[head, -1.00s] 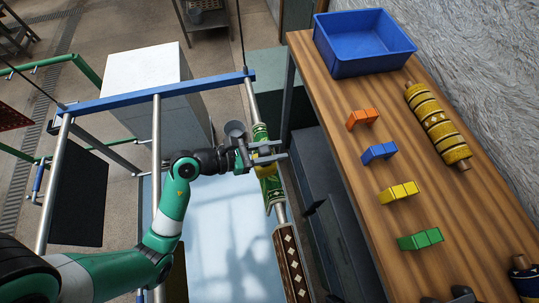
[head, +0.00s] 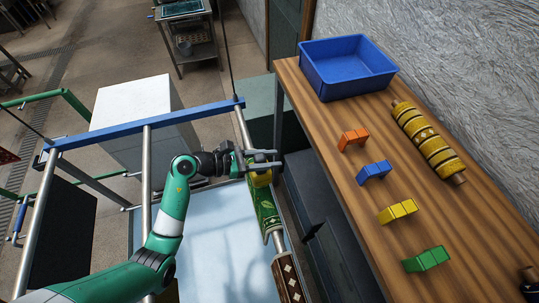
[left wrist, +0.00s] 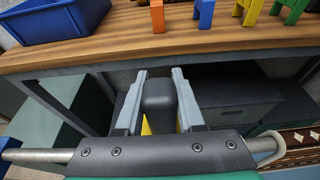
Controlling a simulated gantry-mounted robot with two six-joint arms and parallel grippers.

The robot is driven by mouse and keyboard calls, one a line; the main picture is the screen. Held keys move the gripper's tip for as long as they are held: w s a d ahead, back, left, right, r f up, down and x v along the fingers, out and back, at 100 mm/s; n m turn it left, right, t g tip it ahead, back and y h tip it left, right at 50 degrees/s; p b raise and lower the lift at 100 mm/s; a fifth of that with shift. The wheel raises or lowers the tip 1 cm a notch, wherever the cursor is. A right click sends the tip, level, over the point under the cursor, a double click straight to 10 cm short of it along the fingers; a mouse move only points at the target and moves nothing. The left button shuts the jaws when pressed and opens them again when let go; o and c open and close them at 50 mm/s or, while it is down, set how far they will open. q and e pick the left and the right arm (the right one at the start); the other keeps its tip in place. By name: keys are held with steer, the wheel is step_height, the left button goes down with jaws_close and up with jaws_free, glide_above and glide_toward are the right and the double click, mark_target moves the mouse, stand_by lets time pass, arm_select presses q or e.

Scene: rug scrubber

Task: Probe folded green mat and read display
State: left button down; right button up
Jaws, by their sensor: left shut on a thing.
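The green patterned mat (head: 265,208) hangs folded over the right-hand metal rail in the head view. My left gripper (head: 264,160) is at the far end of the mat, over the rail. It is shut on a device with a yellow body (head: 262,179). In the left wrist view my left gripper (left wrist: 160,95) has its two grey fingers around the device's dark rounded part (left wrist: 159,92), with yellow just below. Whether the device touches the mat I cannot tell. No display face shows. My right gripper is not in view.
A wooden shelf (head: 365,180) right of the rail holds a blue bin (head: 345,88), a yellow roll (head: 428,140) and orange, blue, yellow and green blocks (head: 427,259). A brown patterned mat (head: 287,278) hangs nearer on the rail. A blue crossbar (head: 150,124) closes the rack's far end.

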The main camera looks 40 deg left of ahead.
arm_select(q)
step_height(320, 180, down, 2)
steer(key=shift+f+b, duration=0.2)
steer(key=shift+b, duration=0.6)
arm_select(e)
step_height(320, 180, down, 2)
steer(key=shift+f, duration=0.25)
arm_select(q)
steer(key=shift+f+b, duration=0.35)
steer(key=shift+f, duration=0.2)
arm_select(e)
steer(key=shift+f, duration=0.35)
arm_select(q)
steer(key=shift+f, duration=0.15)
